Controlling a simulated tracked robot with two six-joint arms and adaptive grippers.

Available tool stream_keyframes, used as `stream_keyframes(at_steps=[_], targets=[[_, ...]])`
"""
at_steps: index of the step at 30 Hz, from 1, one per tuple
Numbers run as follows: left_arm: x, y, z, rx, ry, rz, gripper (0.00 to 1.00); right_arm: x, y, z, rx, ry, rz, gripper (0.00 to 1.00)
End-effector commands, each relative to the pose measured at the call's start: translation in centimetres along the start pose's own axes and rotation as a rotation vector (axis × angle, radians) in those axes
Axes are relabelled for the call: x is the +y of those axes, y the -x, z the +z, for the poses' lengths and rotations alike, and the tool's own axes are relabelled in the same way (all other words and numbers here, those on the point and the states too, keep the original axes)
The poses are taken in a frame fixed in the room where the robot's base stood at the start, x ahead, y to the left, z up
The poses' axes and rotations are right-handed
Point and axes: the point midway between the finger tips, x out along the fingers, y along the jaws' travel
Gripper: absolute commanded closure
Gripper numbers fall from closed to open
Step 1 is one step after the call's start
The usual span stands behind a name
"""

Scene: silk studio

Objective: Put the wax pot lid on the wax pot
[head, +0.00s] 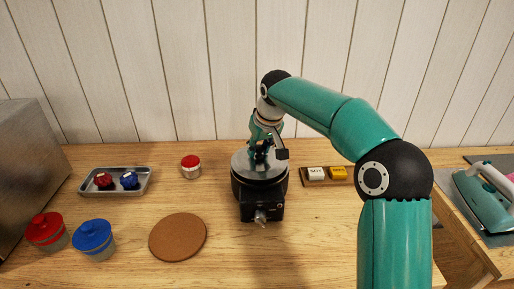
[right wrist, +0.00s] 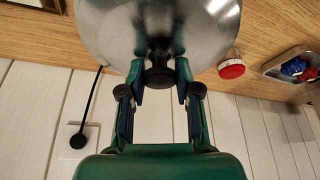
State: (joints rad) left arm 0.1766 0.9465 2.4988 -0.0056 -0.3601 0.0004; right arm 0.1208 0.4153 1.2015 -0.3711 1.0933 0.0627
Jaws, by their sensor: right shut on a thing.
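The wax pot (head: 262,205) is a black round pot with a front control and knob, standing on the wooden table in the middle of the head view. The silver wax pot lid (head: 243,160) is over its top, roughly level and centred. I cannot tell whether the rim touches all round. My right gripper (head: 261,151) comes down from above and is shut on the lid's black knob. In the right wrist view the knob (right wrist: 158,76) sits between the fingertips (right wrist: 160,74), and the shiny lid (right wrist: 105,30) hides the pot. My left gripper is not in view.
A cork mat (head: 178,237), red-lidded jar (head: 46,231) and blue-lidded jar (head: 93,239) are at left. Behind them are a metal tray (head: 117,188) with two small items and a small red-topped jar (head: 191,167). A wooden holder (head: 318,183) with blocks is right; an iron (head: 482,197) is far right.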

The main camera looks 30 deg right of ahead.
Motion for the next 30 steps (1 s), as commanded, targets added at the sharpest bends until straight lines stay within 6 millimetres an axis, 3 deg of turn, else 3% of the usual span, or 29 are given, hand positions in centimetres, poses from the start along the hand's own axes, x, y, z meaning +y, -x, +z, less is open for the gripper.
stream_keyframes(at_steps=[8,9,13,23,30], targets=[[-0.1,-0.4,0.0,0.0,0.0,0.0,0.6,0.0,-0.5,0.2,0.0,0.0,0.0,1.0],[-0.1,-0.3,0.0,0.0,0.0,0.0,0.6,0.0,-0.6,0.2,-0.001,0.0,0.0,0.66],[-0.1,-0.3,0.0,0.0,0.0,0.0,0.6,0.0,-0.5,0.2,-0.001,0.0,0.0,0.44],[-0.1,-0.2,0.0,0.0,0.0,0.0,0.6,0.0,-0.4,0.2,0.0,0.001,0.0,0.43],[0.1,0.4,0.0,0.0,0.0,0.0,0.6,-0.1,1.7,-0.4,0.003,0.002,-0.001,0.43]])
